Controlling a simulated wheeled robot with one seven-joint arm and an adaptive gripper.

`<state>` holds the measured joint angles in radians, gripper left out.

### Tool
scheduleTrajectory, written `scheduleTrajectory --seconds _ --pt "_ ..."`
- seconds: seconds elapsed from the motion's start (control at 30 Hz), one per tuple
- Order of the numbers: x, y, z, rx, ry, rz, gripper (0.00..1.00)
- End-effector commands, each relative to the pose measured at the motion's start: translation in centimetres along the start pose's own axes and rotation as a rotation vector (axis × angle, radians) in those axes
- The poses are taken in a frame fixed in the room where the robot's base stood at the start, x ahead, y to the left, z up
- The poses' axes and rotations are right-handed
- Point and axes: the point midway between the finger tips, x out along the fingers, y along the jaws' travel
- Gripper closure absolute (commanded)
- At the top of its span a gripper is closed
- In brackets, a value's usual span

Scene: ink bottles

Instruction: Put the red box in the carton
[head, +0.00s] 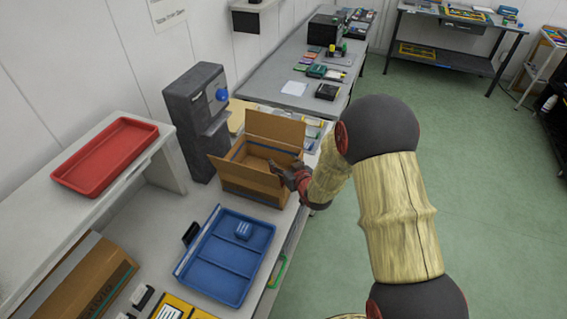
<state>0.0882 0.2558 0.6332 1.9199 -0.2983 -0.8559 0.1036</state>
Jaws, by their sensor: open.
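The carton (250,185) is an open brown cardboard box with its flaps up, standing on the grey bench. I see part of its inside, and the near and right walls hide some of the floor. My gripper (276,169) is at the carton's right side, close to its rim. It is open, with small dark and red fingers; I cannot tell whether it touches the carton. I cannot make out a separate red box. The only large red thing is a shallow red tray (106,157) on the white shelf at left.
A blue divided tray (222,262) with a small blue item (243,230) lies in front of the carton. A dark grey machine (198,115) stands behind left of it. Another cardboard box (88,282) is at lower left. Green floor (480,200) is clear at right.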

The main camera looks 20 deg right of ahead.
Motion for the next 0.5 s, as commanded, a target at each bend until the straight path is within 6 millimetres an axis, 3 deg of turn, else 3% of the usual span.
scheduleTrajectory --seconds 0.13,0.5 --pt "-0.9 0.0 -1.3 0.0 0.001 0.001 0.45" --pt "-8.3 0.1 -1.0 0.0 0.001 0.001 0.45"
